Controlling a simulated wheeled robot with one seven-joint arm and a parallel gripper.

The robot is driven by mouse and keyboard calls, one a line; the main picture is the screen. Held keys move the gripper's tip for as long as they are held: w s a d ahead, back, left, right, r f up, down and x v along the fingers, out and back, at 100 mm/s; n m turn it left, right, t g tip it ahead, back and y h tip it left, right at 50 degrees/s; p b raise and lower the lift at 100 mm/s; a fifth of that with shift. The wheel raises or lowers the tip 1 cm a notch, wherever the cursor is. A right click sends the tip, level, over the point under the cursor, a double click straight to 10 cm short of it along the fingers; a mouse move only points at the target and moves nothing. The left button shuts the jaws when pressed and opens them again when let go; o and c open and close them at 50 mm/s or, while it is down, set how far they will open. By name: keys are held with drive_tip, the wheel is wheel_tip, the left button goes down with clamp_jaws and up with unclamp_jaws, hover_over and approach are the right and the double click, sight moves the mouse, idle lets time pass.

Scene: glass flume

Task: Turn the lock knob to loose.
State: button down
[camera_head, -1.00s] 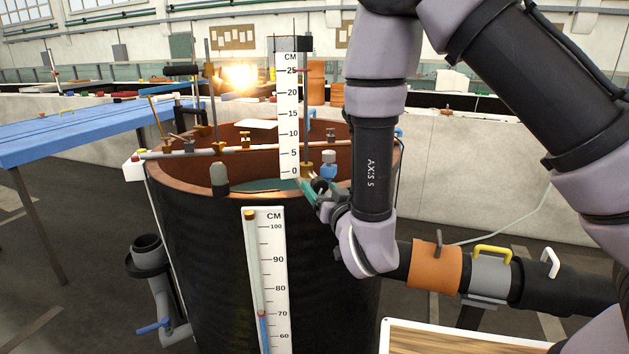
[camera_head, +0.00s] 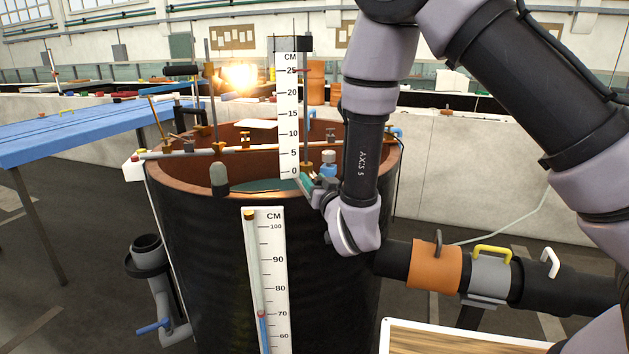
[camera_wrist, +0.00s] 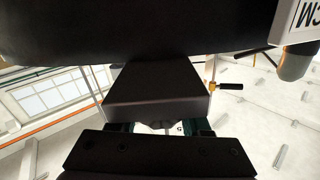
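The tall centimetre scale (camera_head: 288,115) stands upright at the rim of the big dark tank (camera_head: 220,270), with a metal rod beside it. A brass clamp block (camera_head: 307,168) sits at the rod's foot, and a blue-capped fitting (camera_head: 328,157) is just right of it. I cannot make out which part is the lock knob. My gripper (camera_head: 304,184) is at the tank rim, close below the brass block; my wrist hides part of that area. In the wrist view its teal fingers (camera_wrist: 160,128) stand apart, with a black block (camera_wrist: 158,92) in front covering their tips.
A second scale (camera_head: 265,280) hangs on the tank's front. A rail with brass clamps (camera_head: 218,148) crosses the tank top. A blue table (camera_head: 70,135) stands left, and a pipe with an orange band (camera_head: 436,267) runs right. Open floor lies at lower left.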

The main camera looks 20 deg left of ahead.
drive_tip(key=shift+n, duration=1.5)
drive_tip(key=shift+c, duration=1.9)
unclamp_jaws()
drive_tip(key=v, duration=1)
drive_tip(key=shift+s+d, duration=0.25)
drive_tip(key=shift+s, duration=0.1)
